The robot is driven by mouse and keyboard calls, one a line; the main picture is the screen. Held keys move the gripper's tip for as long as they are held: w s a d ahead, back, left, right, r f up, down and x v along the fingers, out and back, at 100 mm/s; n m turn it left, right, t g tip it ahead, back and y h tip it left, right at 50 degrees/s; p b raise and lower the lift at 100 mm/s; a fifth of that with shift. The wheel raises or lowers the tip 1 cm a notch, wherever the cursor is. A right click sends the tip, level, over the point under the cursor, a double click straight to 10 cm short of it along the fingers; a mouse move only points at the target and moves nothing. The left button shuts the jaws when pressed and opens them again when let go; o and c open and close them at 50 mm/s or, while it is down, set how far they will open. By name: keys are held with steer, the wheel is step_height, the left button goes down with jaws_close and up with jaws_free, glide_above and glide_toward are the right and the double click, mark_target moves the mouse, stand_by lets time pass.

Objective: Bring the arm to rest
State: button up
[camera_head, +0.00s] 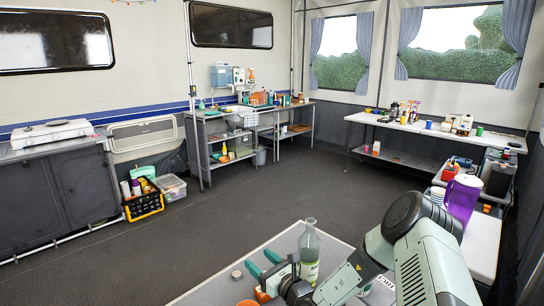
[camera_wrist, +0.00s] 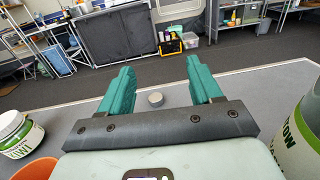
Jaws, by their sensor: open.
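My gripper (camera_head: 262,263) is above the grey near table (camera_head: 212,291) in the head view, at the end of my bent arm. In the wrist view its two teal fingers (camera_wrist: 158,78) are spread apart with nothing held between them. A small grey round piece (camera_wrist: 155,98) shows on the table beyond the gripper's base, seen between the fingers. The same piece (camera_head: 237,274) is just left of the fingers in the head view. My gripper body hides part of the tabletop.
A clear bottle (camera_head: 309,252) with a green label stands close to the right of my gripper; it also shows in the wrist view (camera_wrist: 298,128). A white-labelled jar (camera_wrist: 15,131) and an orange container (camera_wrist: 36,170) are at left there. The floor (camera_head: 245,210) beyond is open.

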steer(key=shift+f, duration=0.45)
steer(key=f, duration=0.2)
steer(key=shift+s+d+f, duration=0.15)
steer(key=shift+s+f, duration=0.05)
steer(key=shift+f, duration=0.15)
steer(key=v, duration=1.1)
steer(key=shift+s+d+r, duration=0.15)
steer(key=shift+s+d, duration=0.1)
steer(key=shift+d, duration=0.05)
steer(key=x, duration=1.2)
steer(key=shift+a, duration=0.15)
step_height(320, 180, up, 10)
steer(key=s+d+f+n+g+y, duration=0.3)
steer(key=s+d+g+y, duration=0.1)
steer(key=s+d, duration=0.55)
steer(key=f, duration=1)
steer(key=shift+s, duration=0.4)
steer(key=shift+v, duration=3.1)
steer(key=shift+s+r, duration=0.1)
steer(key=shift+r, duration=0.05)
